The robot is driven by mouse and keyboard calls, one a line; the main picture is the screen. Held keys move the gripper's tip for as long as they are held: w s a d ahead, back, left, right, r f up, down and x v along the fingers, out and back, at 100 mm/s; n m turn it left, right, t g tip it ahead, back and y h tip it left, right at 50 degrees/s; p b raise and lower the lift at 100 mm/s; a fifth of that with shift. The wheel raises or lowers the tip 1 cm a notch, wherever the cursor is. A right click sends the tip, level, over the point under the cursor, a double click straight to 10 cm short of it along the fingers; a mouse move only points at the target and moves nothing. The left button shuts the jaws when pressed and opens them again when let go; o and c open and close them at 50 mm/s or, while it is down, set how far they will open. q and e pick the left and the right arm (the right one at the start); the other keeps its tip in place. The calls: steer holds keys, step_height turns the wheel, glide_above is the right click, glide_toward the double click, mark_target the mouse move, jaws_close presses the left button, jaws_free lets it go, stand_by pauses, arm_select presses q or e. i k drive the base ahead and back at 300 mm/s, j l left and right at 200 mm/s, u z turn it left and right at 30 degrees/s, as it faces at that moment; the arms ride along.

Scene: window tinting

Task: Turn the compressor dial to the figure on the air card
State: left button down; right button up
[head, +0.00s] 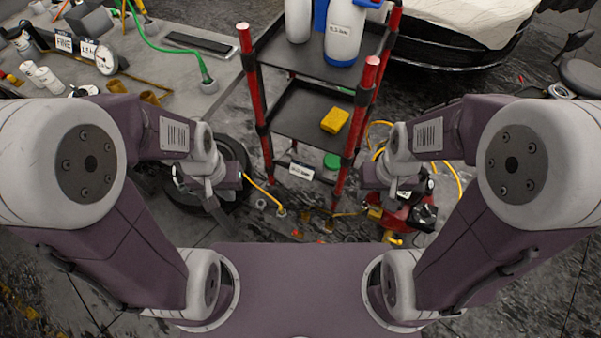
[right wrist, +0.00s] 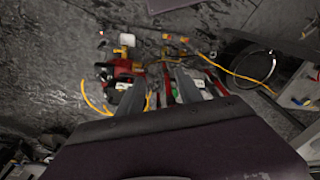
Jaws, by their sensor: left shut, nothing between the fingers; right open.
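The red compressor (head: 408,213) stands on the floor right of the rack, partly hidden behind my right arm. A red machine (right wrist: 110,73), apparently the same compressor, shows in the right wrist view. I cannot make out its dial or any figure on it. A white card (head: 301,170) hangs at the front of the rack's lower part; its print is too small to read, and I cannot tell whether it is the air card. My left gripper (head: 213,200) is shut and empty, left of the rack. My right gripper (head: 366,196) is open and empty near the compressor; its spread fingers (right wrist: 160,78) show in the right wrist view.
A rack with red posts (head: 267,130) stands ahead, with bottles above and a yellow sponge (head: 335,120) below. A yellow hose (head: 450,178) loops around the compressor. Small items lie on the floor.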

mark_target(424, 212)
steer(key=l+z, duration=0.3)
steer(key=l, duration=1)
steer(key=i, duration=0.05)
